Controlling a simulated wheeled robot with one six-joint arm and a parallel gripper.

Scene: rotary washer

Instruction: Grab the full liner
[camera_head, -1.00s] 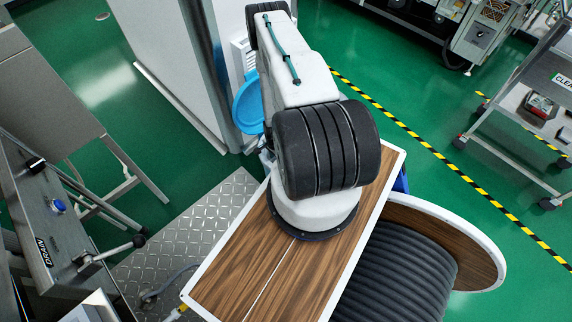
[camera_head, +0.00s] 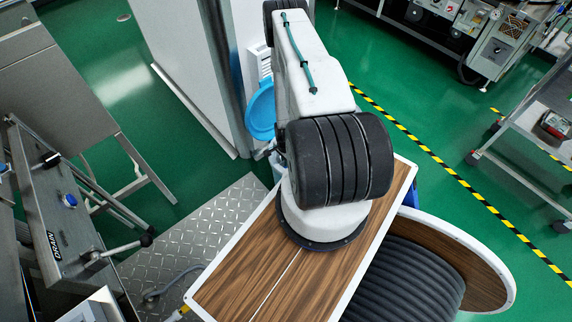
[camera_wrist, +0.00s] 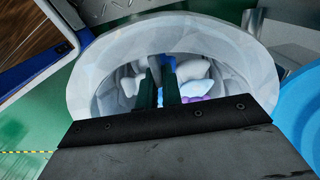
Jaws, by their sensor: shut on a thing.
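The full liner (camera_wrist: 240,52) is a pale, translucent bag with a wide round mouth, seen from above in the wrist view. White, light blue and purple pieces (camera_wrist: 195,75) lie inside it. My gripper (camera_wrist: 159,82) is shut, with its dark fingers inside the liner's mouth outline. The exact pinch point on the liner is hidden behind the gripper body. In the head view my arm hides the gripper and most or all of the liner.
A blue round lid (camera_head: 262,112) is beside the white cabinet (camera_head: 185,70), and at the right of the wrist view. A steel bench with a drain lever (camera_head: 120,248) stands left. A diamond-plate step (camera_head: 200,232) lies below.

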